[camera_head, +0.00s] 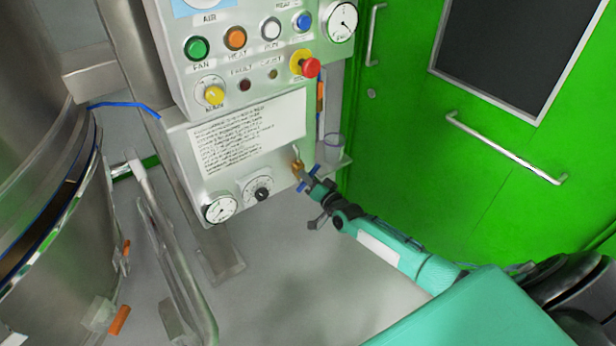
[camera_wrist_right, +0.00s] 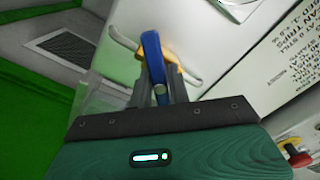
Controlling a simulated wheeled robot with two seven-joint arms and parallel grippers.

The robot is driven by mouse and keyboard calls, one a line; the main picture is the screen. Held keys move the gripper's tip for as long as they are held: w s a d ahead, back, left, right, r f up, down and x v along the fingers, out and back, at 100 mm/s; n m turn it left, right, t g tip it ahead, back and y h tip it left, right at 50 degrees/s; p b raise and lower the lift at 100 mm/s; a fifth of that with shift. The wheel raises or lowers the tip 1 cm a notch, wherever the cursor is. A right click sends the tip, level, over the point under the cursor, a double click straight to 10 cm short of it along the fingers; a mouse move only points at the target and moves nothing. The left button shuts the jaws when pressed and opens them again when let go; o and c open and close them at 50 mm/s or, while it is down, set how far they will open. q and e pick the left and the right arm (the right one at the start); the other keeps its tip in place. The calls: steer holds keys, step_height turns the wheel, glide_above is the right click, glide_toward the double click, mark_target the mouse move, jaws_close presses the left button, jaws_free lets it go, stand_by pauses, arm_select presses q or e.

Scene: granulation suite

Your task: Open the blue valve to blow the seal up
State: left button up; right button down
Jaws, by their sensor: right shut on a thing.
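The blue valve has a brass body (camera_head: 297,167) on the lower right of the grey control panel's front. Its blue handle (camera_wrist_right: 152,62) shows in the right wrist view, standing between my right gripper's fingers. My right gripper (camera_head: 311,186) is at the valve in the head view, and it also shows in the right wrist view (camera_wrist_right: 159,82). It is shut on the blue handle. The fingers hide part of the handle. At the left, the steel vessel (camera_head: 40,110) has a dark gap below its upper part, with a blue line along it. My left gripper is out of view.
The control panel (camera_head: 180,120) carries buttons, a red emergency stop (camera_head: 311,67), a lower gauge (camera_head: 220,208) and a black knob (camera_head: 258,190). A clear cup (camera_head: 333,146) stands right beside the valve. A green door (camera_head: 450,150) with a bar handle is at the right.

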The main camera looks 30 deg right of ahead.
steer(key=n+p, duration=0.1)
steer(key=n, duration=0.3)
steer(key=shift+n, duration=0.3)
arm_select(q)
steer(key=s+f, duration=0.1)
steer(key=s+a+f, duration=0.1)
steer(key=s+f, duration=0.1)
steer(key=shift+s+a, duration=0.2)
arm_select(e)
steer(key=n, duration=0.4)
steer(key=shift+f+n, duration=0.1)
steer(key=shift+n, duration=0.2)
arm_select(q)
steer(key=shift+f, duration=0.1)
arm_select(e)
steer(key=c, duration=1.4)
jaws_free()
steer(key=shift+o, duration=0.4)
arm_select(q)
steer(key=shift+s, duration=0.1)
arm_select(e)
steer(key=s+d, duration=0.2)
steer(key=s, duration=1.1)
steer(key=shift+s, duration=0.4)
